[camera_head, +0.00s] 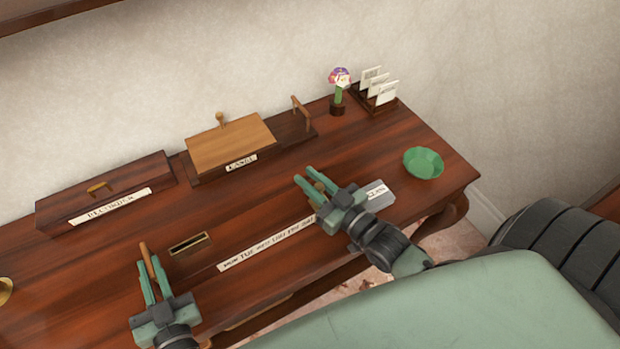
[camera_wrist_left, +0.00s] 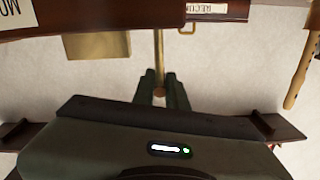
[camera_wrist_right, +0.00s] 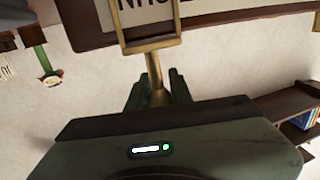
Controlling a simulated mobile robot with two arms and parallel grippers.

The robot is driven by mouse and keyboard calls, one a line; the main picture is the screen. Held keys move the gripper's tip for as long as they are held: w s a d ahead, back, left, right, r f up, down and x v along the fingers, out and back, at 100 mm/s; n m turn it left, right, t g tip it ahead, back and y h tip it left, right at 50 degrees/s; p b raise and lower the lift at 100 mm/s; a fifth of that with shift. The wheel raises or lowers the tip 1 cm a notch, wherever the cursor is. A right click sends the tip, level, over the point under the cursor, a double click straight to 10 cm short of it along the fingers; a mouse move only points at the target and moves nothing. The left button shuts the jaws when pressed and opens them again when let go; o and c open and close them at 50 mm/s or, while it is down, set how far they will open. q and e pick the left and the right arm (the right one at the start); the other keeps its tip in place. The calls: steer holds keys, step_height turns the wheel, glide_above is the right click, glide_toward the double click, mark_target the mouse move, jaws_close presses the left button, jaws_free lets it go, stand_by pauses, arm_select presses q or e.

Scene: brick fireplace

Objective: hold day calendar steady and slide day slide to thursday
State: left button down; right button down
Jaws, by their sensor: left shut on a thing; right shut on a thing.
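The day calendar's pale lettered strip (camera_head: 265,243) runs along the front of the desk in the head view. A brass day slide (camera_wrist_right: 152,44) frames part of the lettering in the right wrist view; I cannot tell which day it frames. My right gripper (camera_head: 305,175) is at the strip's right end, shut on the slide's brass stem (camera_wrist_right: 153,75). My left gripper (camera_head: 148,260) is beyond the strip's left end, shut on a thin brass rod (camera_wrist_left: 159,50) that reaches the dark wooden edge in the left wrist view. My right gripper hides the slide in the head view.
A brass-slotted piece (camera_head: 189,243) lies behind the strip's left end. A grey box (camera_head: 378,194) sits right of my right gripper, near a green bowl (camera_head: 423,162). A labelled wooden box (camera_head: 105,188) and an easel box (camera_head: 230,143) stand at the back.

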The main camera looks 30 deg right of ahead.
stand_by(0.4)
steer(key=a, duration=1.2)
steer(key=shift+s+a, duration=0.1)
steer(key=shift+s, duration=0.1)
steer(key=c, duration=1.3)
jaws_free()
steer(key=shift+o, duration=0.2)
steer(key=v, duration=1.2)
